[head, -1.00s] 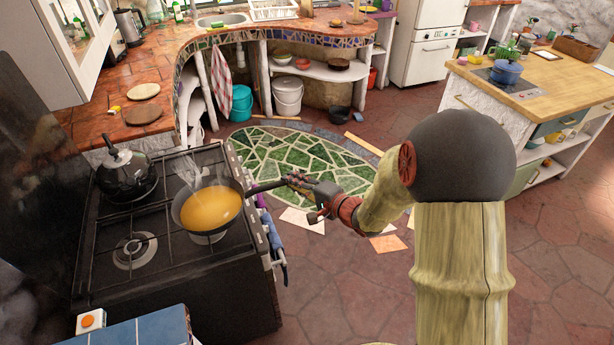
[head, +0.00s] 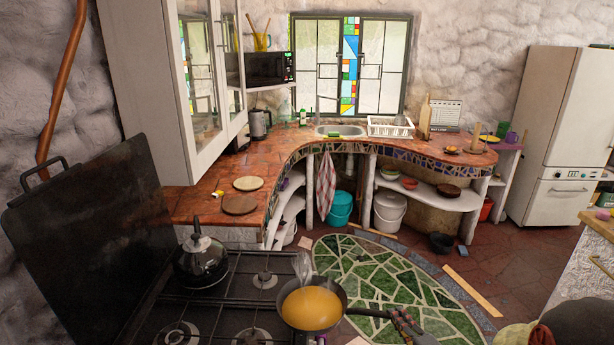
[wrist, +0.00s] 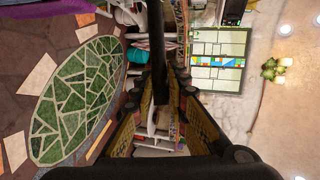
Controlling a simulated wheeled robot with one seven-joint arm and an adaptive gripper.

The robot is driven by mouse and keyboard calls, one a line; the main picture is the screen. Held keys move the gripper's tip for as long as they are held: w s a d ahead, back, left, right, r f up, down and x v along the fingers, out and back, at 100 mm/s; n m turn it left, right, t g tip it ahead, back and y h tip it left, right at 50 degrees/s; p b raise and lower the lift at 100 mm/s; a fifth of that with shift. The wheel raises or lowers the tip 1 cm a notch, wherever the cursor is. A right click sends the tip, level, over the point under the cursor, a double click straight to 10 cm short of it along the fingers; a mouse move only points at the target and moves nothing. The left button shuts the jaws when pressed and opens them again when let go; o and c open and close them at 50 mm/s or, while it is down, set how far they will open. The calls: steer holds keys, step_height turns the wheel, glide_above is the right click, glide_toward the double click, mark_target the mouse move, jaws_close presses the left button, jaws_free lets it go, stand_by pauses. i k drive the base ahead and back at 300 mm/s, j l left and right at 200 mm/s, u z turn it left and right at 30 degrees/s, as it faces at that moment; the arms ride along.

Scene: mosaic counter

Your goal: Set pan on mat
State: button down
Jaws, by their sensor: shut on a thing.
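The dark pan (head: 311,307), filled with yellow-orange food, is at the right edge of the stove in the head view, roughly level. Whether it touches the stove cannot be told. My gripper (head: 405,320) is shut on the pan's dark handle, which points right. In the wrist view the handle (wrist: 157,45) runs between the fingers of my gripper (wrist: 160,88). Two round mats lie on the tiled counter behind the stove: a pale one (head: 248,183) and a darker brown one (head: 239,204) nearer the stove. Both are bare and apart from the pan.
A kettle (head: 201,262) stands on the stove's back left burner. The stove's raised lid (head: 90,250) is at left, and a wall cabinet (head: 185,80) hangs over the counter's left side. The counter around the mats is mostly clear. A green mosaic (head: 390,285) covers the floor.

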mark_target(240, 206)
steer(key=i+l+z, duration=0.25)
steer(key=i+l, duration=0.3)
steer(key=i+l+z, duration=0.25)
steer(key=i+l, duration=0.2)
steer(key=i, duration=0.2)
steer(key=i+u, duration=0.3)
steer(key=i, duration=0.3)
steer(key=i+l+u, duration=0.15)
steer(key=i+u, duration=0.15)
steer(key=i, duration=0.3)
steer(key=i+u, duration=0.35)
steer(key=i+l+u, duration=0.3)
steer(key=i, duration=0.15)
steer(key=i+l+u, duration=0.2)
steer(key=i+u, duration=0.15)
steer(key=i, duration=0.05)
